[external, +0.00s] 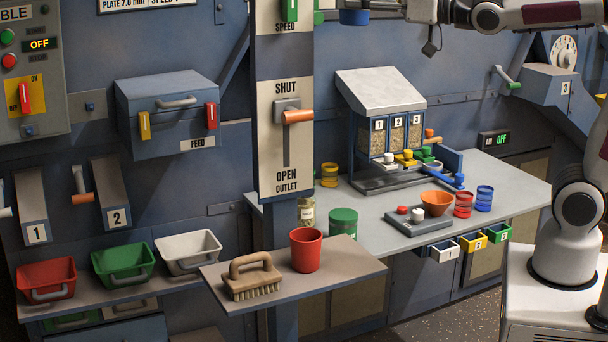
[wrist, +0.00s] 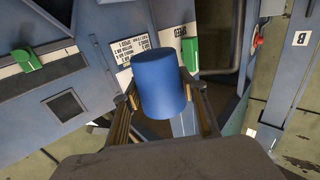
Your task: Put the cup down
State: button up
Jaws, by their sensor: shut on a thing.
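A blue cup (wrist: 162,85) is between the two fingers of my gripper (wrist: 159,90) in the wrist view, and the gripper is shut on it. In the external view the blue cup (external: 354,17) shows at the top edge, partly cut off, held high above the workbench. A red cup (external: 306,250) stands upright on the small front shelf (external: 338,277), apart from my gripper.
A brush (external: 252,277) lies beside the red cup. The grey bench (external: 515,190) holds a three-bin dispenser (external: 390,115), an orange bowl (external: 436,203), a scale-like tray and coloured tins. Red, green and white bins (external: 188,251) stand left. The outlet post (external: 286,150) rises between.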

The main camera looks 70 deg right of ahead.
jog(key=shift+w+d+r, duration=0.1)
jog(key=shift+d+r, duration=0.3)
jog(key=shift+r, duration=0.25)
jog(key=shift+w+d+r, duration=0.15)
jog(key=shift+d+r, duration=0.25)
jog(key=shift+r, duration=0.25)
jog(key=shift+w+d+r, duration=0.1)
jog(key=shift+d+r, duration=0.3)
jog(key=shift+r, duration=0.25)
jog(key=s+d+f+n+g+y, duration=0.55)
jog(key=s+f+n+y, duration=0.3)
jog(key=y, duration=0.45)
notch_tip(320, 180, down, 41)
jog(key=shift+s+f+n, duration=0.15)
jog(key=shift+s+n, duration=0.15)
jog(key=shift+n, duration=0.05)
dwell(0.6)
jog(key=shift+w, duration=0.1)
jog(key=x, duration=1.7)
jog(key=shift+w+a+r, duration=0.2)
jog(key=shift+w+r, duration=0.05)
jog(key=shift+w, duration=0.05)
